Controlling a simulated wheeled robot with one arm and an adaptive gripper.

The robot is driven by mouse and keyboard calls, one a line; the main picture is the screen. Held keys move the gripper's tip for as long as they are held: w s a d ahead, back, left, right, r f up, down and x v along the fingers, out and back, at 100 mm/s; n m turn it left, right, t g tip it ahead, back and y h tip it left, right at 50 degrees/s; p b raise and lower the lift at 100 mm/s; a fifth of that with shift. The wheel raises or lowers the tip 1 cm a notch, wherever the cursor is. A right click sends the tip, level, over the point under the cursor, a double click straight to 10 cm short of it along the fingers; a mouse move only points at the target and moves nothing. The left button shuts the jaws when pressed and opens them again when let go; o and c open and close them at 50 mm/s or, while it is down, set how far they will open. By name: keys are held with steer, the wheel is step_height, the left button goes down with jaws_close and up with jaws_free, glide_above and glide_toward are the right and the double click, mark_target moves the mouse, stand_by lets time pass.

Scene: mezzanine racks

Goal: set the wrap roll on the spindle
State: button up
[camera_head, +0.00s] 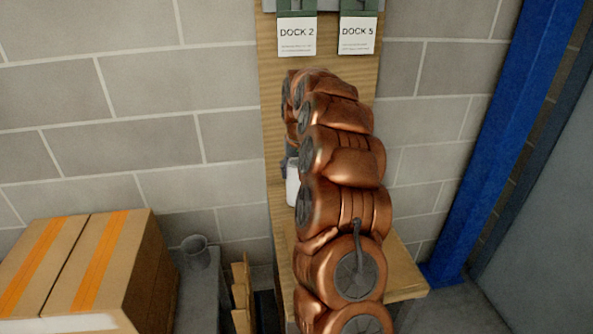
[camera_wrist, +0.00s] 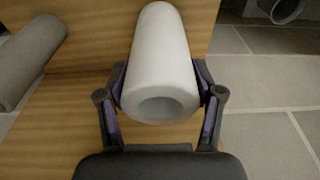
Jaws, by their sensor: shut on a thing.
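A white hollow roll (camera_wrist: 160,60), which I take as the wrap roll, is between the two fingers of my gripper (camera_wrist: 160,88) in the wrist view. The fingers are shut on its sides, and its open core end faces the camera. In the head view, part of the white roll (camera_head: 293,184) shows left of my copper arm, in front of the wooden board; the arm hides the rest. A thick grey cylinder (camera_wrist: 32,60) lies over the wood at the left of the wrist view. I cannot tell whether it is the spindle, and I see no other clear spindle.
A wooden board (camera_head: 270,130) with a ledge (camera_head: 405,270) stands against the block wall, with DOCK 2 (camera_head: 297,36) and DOCK 5 (camera_head: 357,36) tags above. Taped cartons (camera_head: 70,265) and a grey cup (camera_head: 195,252) on a stand are left; a blue post (camera_head: 480,140) is right.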

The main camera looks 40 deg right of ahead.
steer(key=shift+f, duration=0.4)
steer(key=o, duration=1)
steer(key=shift+o, duration=0.2)
steer(key=shift+s+a+r+p, duration=0.15)
steer(key=shift+s+r+p, duration=0.2)
steer(key=shift+r, duration=1.45)
steer(key=shift+s+a+r+p, duration=0.15)
steer(key=shift+r+p, duration=0.3)
steer(key=shift+r, duration=1.35)
steer(key=shift+s+a+r+p, duration=0.1)
steer(key=shift+s+r+p, duration=0.25)
steer(key=shift+r, duration=1.45)
